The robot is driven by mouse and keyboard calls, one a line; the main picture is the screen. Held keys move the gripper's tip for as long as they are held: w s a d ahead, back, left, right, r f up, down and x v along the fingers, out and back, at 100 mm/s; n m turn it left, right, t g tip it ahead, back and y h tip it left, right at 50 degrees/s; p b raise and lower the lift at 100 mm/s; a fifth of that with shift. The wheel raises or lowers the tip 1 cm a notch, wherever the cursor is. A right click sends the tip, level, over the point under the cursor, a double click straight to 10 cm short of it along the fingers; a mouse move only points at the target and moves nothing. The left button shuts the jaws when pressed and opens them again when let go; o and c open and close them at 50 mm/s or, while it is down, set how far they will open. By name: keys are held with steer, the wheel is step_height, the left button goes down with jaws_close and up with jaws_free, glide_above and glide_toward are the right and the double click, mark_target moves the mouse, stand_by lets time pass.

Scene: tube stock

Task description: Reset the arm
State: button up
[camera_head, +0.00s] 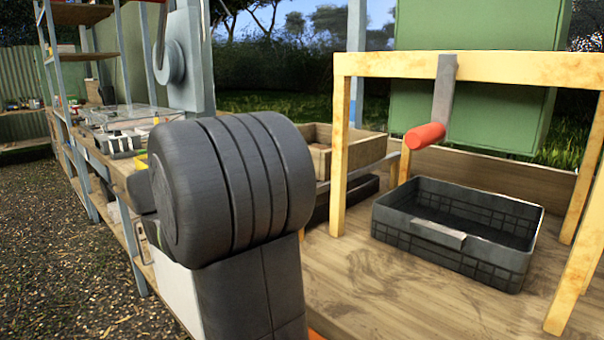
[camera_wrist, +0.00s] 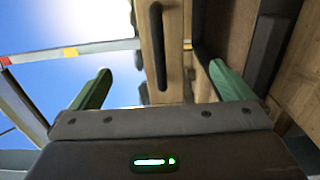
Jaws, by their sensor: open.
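My gripper (camera_wrist: 160,84) shows in the wrist view. Its two green fingers stand wide apart, and nothing is held between them. Behind the gap I see a wooden board with a long dark slot or bar (camera_wrist: 158,50). My dark, ribbed arm link (camera_head: 230,185) fills the middle of the head view. The gripper itself cannot be made out in the head view.
A black crate (camera_head: 440,246), seemingly empty, stands on the wooden table (camera_head: 350,290) under a yellow frame (camera_head: 455,68). A grey bar with a red end (camera_head: 426,136) hangs from that frame. A wooden box (camera_head: 362,150) stands behind. Cluttered shelving (camera_head: 85,165) runs along the left.

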steer(key=shift+p+x, duration=0.35)
steer(key=shift+x, duration=2.15)
steer(key=b+v, duration=0.1)
steer(key=v, duration=0.8)
steer(key=p+x, duration=0.1)
steer(key=x, duration=0.9)
steer(key=shift+w+d, duration=0.2)
steer(key=shift+d, duration=0.05)
steer(key=p+v, duration=0.2)
steer(key=v, duration=0.6)
steer(key=p+x, duration=0.1)
steer(key=x, duration=0.6)
steer(key=shift+w+d+r, duration=0.1)
steer(key=shift+w+d, duration=0.05)
steer(key=shift+w, duration=0.1)
steer(key=shift+p+v, duration=1.1)
steer(key=shift+v, duration=0.6)
